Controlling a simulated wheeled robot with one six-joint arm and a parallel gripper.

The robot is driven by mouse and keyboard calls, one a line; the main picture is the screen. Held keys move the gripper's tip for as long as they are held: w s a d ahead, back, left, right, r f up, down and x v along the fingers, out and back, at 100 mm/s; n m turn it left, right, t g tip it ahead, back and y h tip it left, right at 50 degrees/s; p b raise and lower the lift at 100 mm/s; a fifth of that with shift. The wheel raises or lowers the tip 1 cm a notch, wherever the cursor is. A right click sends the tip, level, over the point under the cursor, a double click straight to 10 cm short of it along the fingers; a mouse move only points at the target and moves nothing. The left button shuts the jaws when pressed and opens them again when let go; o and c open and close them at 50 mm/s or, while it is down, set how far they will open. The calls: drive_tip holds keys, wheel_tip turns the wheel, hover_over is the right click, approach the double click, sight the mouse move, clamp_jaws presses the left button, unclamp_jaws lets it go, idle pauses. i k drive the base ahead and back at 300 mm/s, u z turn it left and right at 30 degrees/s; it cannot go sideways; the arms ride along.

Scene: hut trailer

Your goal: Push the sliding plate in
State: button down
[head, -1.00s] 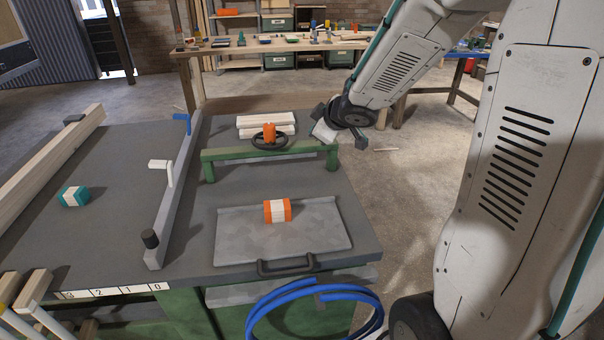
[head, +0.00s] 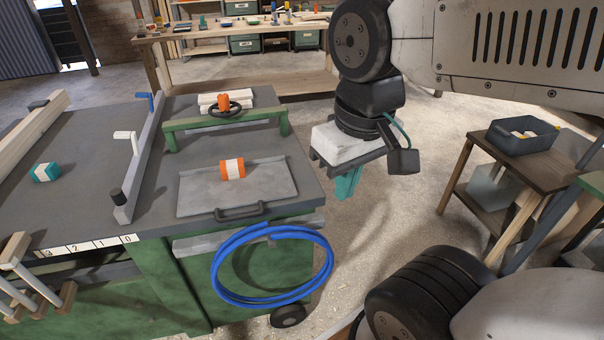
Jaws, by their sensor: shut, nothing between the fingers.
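The sliding plate (head: 270,182) is a flat grey metal sheet lying on the dark workbench top. Its black handle (head: 240,212) is at the front edge of the bench. An orange and white block (head: 232,169) rests on the plate. My gripper (head: 346,184) hangs to the right of the bench, apart from the plate and its handle. Its teal fingers point down and are shut with nothing between them; the finger tips are partly hidden.
A green bar (head: 228,130) with a black handwheel spans the bench behind the plate. A blue hose (head: 328,262) hangs at the bench front. A small wooden table (head: 478,152) with a dark bin (head: 523,136) stands right. Floor between bench and table is clear.

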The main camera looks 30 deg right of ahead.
sight(203, 190)
drive_tip(key=k, duration=0.7)
drive_tip(key=u, duration=0.95)
drive_tip(key=i, duration=1.25)
drive_tip(key=z, duration=0.5)
